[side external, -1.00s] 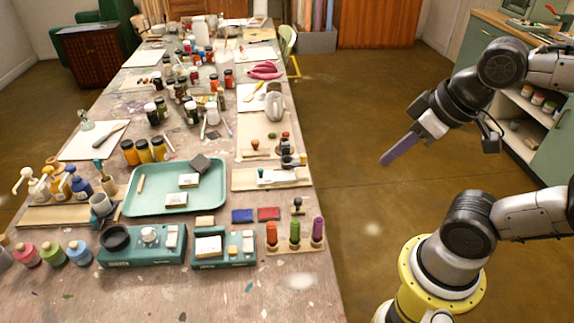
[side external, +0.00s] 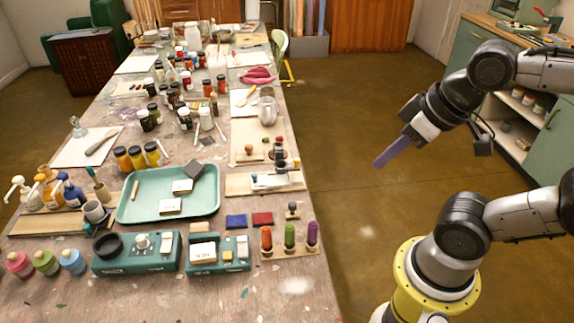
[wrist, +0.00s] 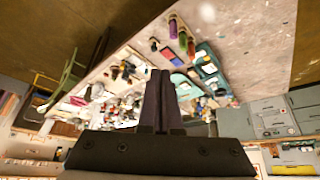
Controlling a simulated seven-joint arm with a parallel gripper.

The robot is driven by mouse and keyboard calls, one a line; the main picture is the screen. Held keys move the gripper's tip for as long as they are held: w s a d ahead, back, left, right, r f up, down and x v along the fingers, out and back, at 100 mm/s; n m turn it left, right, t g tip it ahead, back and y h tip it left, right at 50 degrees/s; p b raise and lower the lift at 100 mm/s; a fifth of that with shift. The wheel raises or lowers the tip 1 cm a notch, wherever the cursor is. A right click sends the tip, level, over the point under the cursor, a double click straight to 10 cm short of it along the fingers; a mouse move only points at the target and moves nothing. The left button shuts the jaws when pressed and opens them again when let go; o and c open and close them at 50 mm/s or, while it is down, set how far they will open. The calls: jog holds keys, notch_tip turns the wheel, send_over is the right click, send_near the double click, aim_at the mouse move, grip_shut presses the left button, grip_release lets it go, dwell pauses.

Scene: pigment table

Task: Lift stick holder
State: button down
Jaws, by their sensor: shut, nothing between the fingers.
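The stick holder is a small wooden base (side external: 289,253) at the near right edge of the table. An orange-red stick (side external: 266,238), a green stick (side external: 289,235) and a purple stick (side external: 312,233) stand upright on it. The sticks also show near the top of the wrist view, the green one (wrist: 183,40) in the middle. My gripper (side external: 379,163) has dark purple fingers, shut and empty, in the air to the right of the table. It is well apart from the holder. In the wrist view its closed fingers (wrist: 160,73) point up the picture.
Left of the holder stand two teal devices, one small (side external: 218,268) and one larger (side external: 137,262). Behind it are a blue pad (side external: 236,221), a red pad (side external: 262,218) and a stamp (side external: 292,210). A teal tray (side external: 147,214) lies farther left.

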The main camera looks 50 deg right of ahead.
jog(key=c, duration=1.2)
grip_release()
jog(key=shift+c, duration=0.2)
jog(key=o, duration=0.5)
jog(key=r, duration=0.1)
jog(key=w+r, duration=0.1)
jog(key=r+n, duration=0.1)
jog(key=shift+w, duration=0.3)
jog(key=w+r, duration=0.2)
jog(key=w, duration=0.1)
jog(key=w+r, duration=0.1)
jog(key=shift+w+d, duration=0.15)
jog(key=shift+d, duration=0.2)
jog(key=m+g, duration=0.1)
jog(key=g, duration=0.5)
send_over(297, 159)
notch_tip(297, 159, down, 16)
jog(key=r, duration=0.1)
notch_tip(297, 159, down, 13)
jog(key=shift+f, duration=0.2)
